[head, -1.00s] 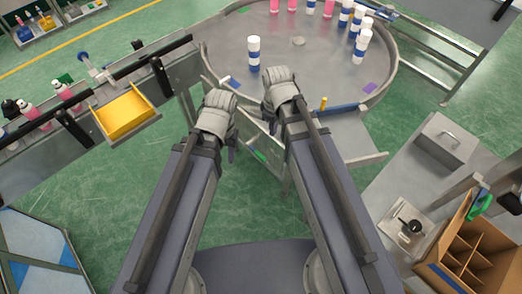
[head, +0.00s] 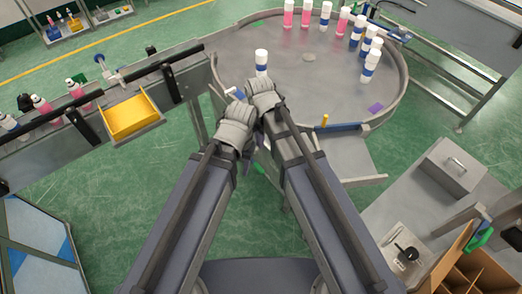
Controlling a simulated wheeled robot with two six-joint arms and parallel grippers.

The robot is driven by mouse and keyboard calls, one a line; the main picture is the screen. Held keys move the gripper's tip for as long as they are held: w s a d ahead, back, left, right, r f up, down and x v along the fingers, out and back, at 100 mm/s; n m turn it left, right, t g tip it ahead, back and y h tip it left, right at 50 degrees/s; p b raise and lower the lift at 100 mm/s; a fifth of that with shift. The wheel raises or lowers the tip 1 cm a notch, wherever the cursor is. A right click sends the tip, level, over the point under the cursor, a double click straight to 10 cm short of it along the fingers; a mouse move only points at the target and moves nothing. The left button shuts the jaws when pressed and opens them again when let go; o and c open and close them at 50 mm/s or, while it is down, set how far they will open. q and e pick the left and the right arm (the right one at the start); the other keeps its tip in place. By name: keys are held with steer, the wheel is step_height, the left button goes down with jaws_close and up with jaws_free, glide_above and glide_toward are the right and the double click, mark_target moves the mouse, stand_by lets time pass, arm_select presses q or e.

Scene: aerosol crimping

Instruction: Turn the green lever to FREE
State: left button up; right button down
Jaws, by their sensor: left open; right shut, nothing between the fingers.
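A small green part (head: 258,168) shows low beside my grippers, under the front edge of the round table. Another green handle (head: 479,238) sits by the cardboard box at the right. I cannot tell which of these is the lever, and no FREE marking can be read. My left gripper (head: 238,122) is open, in front of the table's near edge. My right gripper (head: 262,94) is shut and empty, just above and right of the left one, over the table's near rim. The fingertips of both are mostly hidden by the grippers' own bodies.
The round steel table (head: 300,75) holds several white-and-blue and pink bottles; one white-topped bottle (head: 261,62) stands just beyond my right gripper. A yellow bin (head: 131,115) is at the left rail. A grey case (head: 455,166) and a cardboard box (head: 475,265) are at the right.

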mark_target(260, 167)
step_height(260, 167, down, 14)
steer(key=b, duration=1.3)
steer(key=shift+r, duration=0.1)
steer(key=shift+s, duration=0.1)
